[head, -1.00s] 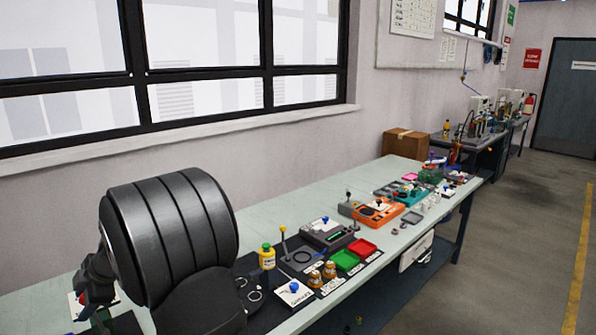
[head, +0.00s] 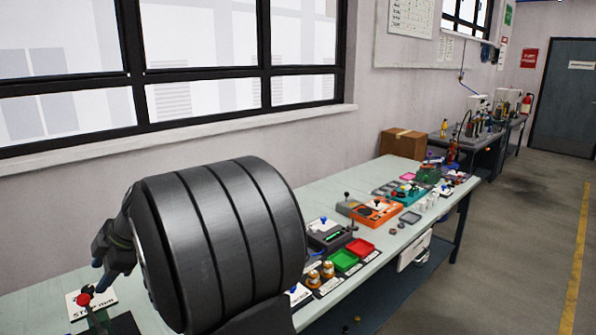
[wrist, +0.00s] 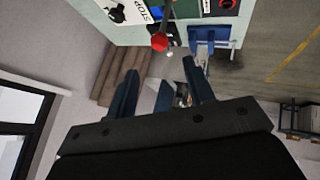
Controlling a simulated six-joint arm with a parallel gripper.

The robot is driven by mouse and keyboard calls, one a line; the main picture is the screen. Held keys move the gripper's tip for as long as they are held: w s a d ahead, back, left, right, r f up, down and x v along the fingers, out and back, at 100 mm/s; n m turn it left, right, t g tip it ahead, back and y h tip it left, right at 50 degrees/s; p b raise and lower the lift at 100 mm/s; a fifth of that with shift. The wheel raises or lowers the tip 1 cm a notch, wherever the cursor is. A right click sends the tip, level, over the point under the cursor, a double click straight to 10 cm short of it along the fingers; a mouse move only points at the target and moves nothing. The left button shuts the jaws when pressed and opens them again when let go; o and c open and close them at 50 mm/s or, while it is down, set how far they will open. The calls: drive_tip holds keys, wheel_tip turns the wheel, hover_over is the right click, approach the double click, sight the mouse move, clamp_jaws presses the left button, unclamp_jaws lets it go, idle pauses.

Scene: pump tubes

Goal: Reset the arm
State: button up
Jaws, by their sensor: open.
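My gripper (wrist: 162,88) is open in the wrist view, with its two blue-grey fingers apart and nothing between them. In the head view my gripper (head: 97,272) hangs at the lower left, above the red knob (head: 83,299) and the white STOP card (head: 103,299). My large black arm link covers the middle of the near bench there.
The long pale bench (head: 330,211) runs to the back right. A cardboard box (head: 403,143) stands behind. The wall is on the left.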

sight(83, 304)
drive_tip(key=x, duration=1.3)
drive_tip(key=shift+w+d+f, duration=0.15)
drive_tip(key=shift+w+f, duration=0.05)
drive_tip(key=w+d+f+m+g+y, duration=0.3)
drive_tip(key=w+d+g+y, duration=0.2)
drive_tip(key=w+d+y, duration=0.3)
drive_tip(key=shift+d+g+y, duration=0.4)
drive_tip(key=shift+d, duration=1.2)
drive_tip(key=shift+w, duration=0.1)
drive_tip(key=shift+c, duration=0.2)
